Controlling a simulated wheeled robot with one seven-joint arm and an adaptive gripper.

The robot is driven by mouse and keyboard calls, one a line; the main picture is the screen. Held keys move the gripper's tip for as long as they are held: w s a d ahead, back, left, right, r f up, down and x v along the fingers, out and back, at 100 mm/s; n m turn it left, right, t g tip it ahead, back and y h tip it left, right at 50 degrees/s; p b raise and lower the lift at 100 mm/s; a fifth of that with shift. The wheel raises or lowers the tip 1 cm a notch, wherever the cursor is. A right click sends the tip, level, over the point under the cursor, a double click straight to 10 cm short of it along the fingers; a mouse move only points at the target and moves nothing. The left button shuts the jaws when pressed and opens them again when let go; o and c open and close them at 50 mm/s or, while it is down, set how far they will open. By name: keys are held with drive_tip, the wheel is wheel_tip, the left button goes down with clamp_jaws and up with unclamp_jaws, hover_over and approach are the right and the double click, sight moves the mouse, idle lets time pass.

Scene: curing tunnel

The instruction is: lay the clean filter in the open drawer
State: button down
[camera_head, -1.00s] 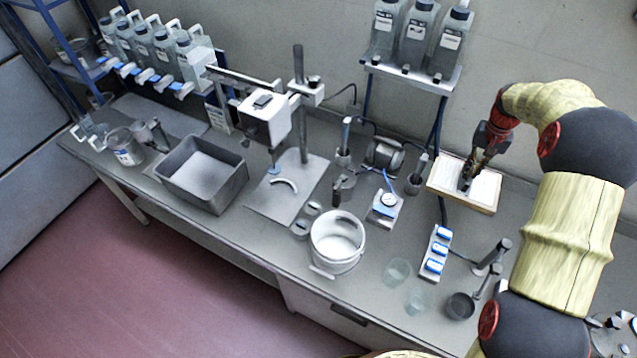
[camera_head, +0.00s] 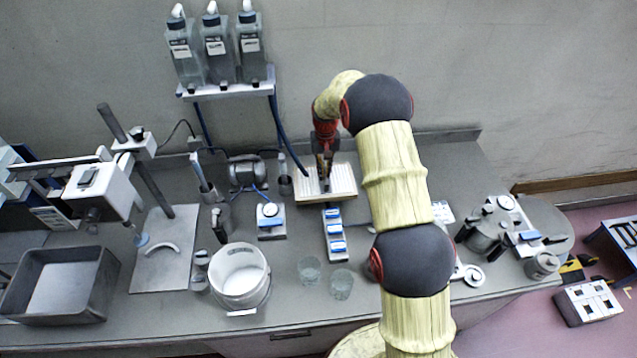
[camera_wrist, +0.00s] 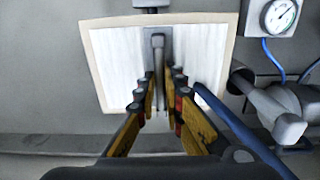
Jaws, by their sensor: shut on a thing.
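The filter (camera_head: 343,180) is a flat white pleated panel in a pale wooden frame, at the back of the bench in the head view. In the wrist view the filter (camera_wrist: 108,60) fills the top middle, with a grey upright grip (camera_wrist: 158,50) at its centre. My gripper (camera_head: 324,184) is over the middle of the filter. In the wrist view my gripper (camera_wrist: 160,95) is shut on that grip. I cannot tell whether the filter touches the bench. A drawer front with a dark handle (camera_head: 290,334) shows under the bench's front edge; no open drawer interior is visible.
A blue-switched strip (camera_head: 336,236), a dial gauge (camera_head: 270,218) and a motor (camera_head: 246,173) stand close to the filter. A white bucket (camera_head: 240,274) and glass beakers (camera_head: 310,270) stand nearer the front. A blue cable (camera_wrist: 235,125) runs beside my gripper. Metal pots (camera_head: 488,229) stand right.

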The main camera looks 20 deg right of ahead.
drive_tip(key=shift+f, duration=3)
drive_tip(key=shift+f, duration=0.15)
drive_tip(key=c, duration=1.9)
unclamp_jaws()
